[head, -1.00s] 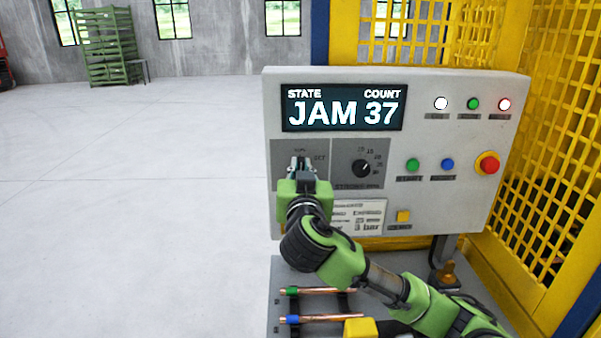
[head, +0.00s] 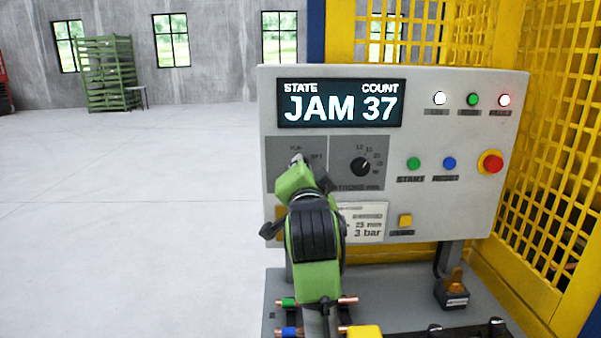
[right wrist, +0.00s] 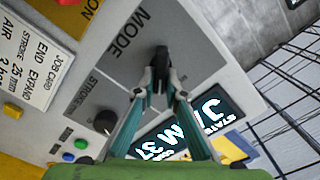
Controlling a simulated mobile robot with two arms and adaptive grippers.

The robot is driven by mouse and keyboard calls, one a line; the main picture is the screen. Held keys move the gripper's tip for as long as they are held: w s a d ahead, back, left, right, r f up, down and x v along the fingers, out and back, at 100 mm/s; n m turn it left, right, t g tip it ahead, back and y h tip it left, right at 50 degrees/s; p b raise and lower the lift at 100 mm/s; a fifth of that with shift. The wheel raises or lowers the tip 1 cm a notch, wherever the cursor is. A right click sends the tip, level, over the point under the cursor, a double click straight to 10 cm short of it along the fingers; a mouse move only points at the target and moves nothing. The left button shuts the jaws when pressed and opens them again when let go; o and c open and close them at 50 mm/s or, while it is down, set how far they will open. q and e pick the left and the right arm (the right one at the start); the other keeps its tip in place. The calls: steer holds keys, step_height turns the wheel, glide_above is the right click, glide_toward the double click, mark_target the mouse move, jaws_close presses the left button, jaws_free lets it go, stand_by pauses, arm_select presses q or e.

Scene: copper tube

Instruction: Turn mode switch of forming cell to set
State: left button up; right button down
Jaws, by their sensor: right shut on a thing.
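The forming cell's grey control panel (head: 480,215) faces me, with its display (head: 341,103) reading STATE JAM, COUNT 37. The mode switch sits on the dark plate (head: 282,150) at the panel's left; its knob is mostly hidden by my gripper in the head view. My right gripper (head: 299,160) is at the switch. In the right wrist view, the right gripper's fingertips (right wrist: 161,82) are shut on the black knob (right wrist: 160,57), beside the MODE lettering. Which mark the knob points to cannot be told. My left gripper is not in view.
The stroke dial (head: 361,167) is just right of the switch. A green button (head: 414,163), a blue button (head: 449,163) and a red emergency stop (head: 490,163) are further right. Copper tubes (head: 347,300) lie below. Yellow mesh guarding (head: 560,120) closes the right side; floor at left is clear.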

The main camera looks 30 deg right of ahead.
mark_target(302, 118)
steer(key=shift+d+f+m, duration=0.1)
steer(key=shift+f+m, duration=0.1)
steer(key=shift+m, duration=0.7)
steer(key=c, duration=2.1)
jaws_free()
steer(key=shift+s, duration=0.1)
step_height(302, 118, up, 10)
steer(key=shift+r, duration=0.1)
